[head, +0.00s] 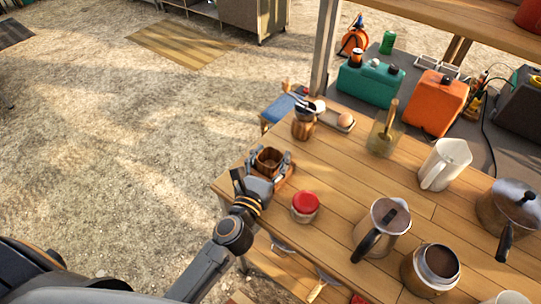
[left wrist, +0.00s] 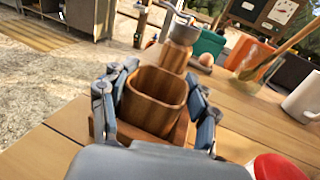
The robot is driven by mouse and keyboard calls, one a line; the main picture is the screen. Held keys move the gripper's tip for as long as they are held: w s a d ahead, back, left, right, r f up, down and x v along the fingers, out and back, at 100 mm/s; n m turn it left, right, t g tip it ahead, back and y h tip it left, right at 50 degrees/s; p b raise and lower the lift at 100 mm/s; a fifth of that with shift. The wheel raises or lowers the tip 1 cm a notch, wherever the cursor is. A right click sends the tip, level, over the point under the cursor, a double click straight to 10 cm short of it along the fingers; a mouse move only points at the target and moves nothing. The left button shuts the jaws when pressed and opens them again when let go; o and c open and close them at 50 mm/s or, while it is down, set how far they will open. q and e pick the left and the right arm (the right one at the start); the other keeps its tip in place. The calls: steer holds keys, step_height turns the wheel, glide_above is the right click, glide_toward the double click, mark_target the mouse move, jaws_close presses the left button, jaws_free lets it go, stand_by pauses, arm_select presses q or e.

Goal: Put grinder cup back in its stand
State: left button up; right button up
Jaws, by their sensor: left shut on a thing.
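The grinder cup (head: 269,157), a square-sided wooden cup with rounded corners, is upright at the table's left edge. It also shows in the left wrist view (left wrist: 153,104), open at the top and empty as far as I can see. My left gripper (left wrist: 152,100) is shut on it, with one finger on each side. The wooden stand (head: 286,181) shows below and beside the cup, and its edge shows past the right finger in the wrist view (left wrist: 181,132). The cup's bottom is hidden, so I cannot tell whether it rests in the stand. My right gripper is out of view.
A red-lidded jar (head: 305,207) stands close to the right of the stand. A moka pot (head: 381,228), a white pitcher (head: 445,164) and a glass jar (head: 384,138) stand farther right.

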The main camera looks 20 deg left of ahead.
arm_select(q)
steer(key=shift+f, duration=0.15)
steer(key=o, duration=1.3)
steer(key=s, duration=1.2)
steer(key=shift+a, duration=0.25)
